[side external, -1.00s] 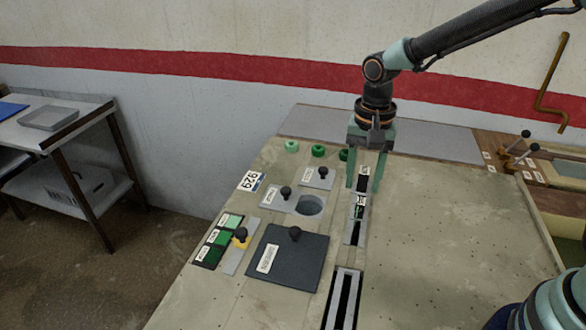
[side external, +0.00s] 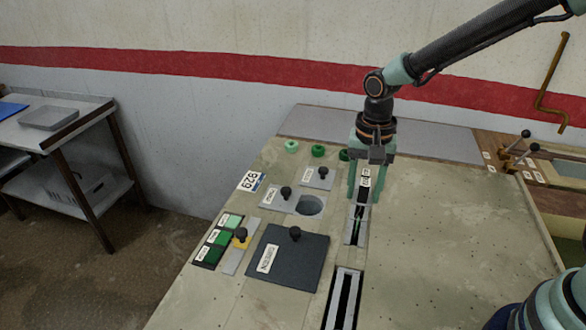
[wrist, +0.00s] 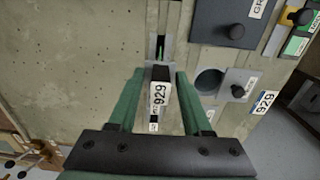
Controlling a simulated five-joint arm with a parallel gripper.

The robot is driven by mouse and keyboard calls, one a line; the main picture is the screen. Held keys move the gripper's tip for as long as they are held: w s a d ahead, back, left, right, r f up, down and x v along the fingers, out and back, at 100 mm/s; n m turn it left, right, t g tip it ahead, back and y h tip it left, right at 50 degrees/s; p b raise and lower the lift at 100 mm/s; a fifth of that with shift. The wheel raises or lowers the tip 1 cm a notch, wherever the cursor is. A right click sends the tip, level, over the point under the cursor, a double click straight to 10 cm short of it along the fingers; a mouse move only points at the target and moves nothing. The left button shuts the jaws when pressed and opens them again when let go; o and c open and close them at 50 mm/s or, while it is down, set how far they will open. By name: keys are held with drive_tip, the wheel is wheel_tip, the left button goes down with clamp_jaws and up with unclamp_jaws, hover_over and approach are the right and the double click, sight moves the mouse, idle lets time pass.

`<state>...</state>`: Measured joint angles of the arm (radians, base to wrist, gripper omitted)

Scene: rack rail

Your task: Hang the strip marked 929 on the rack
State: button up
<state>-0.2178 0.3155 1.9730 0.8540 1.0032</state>
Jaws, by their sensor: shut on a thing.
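The strip marked 929 (wrist: 159,95) is a narrow strip with a white numbered face and a dark end. In the wrist view it sits between the green fingers of my gripper (wrist: 157,78). In the side view my gripper (side external: 363,196) is shut on the strip (side external: 365,181), whose label shows between the fingers. The strip is directly above or at the far end of a slotted grey rail (side external: 349,236), which holds a thin green piece; I cannot tell whether they touch. A second slotted rail (side external: 333,305) lies nearer the camera.
A card reading 929 (side external: 250,181) lies left of my gripper. Knobbed plates, a round hole (side external: 309,205), a dark knobbed panel (side external: 289,258) and green labelled tiles (side external: 220,238) fill the left side. The board right of the rails is clear.

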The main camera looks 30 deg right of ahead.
sight(362, 200)
drive_tip(key=shift+f, duration=5)
drive_tip(key=o, duration=1.2)
drive_tip(key=shift+r, duration=0.1)
drive_tip(key=shift+r, duration=3.4)
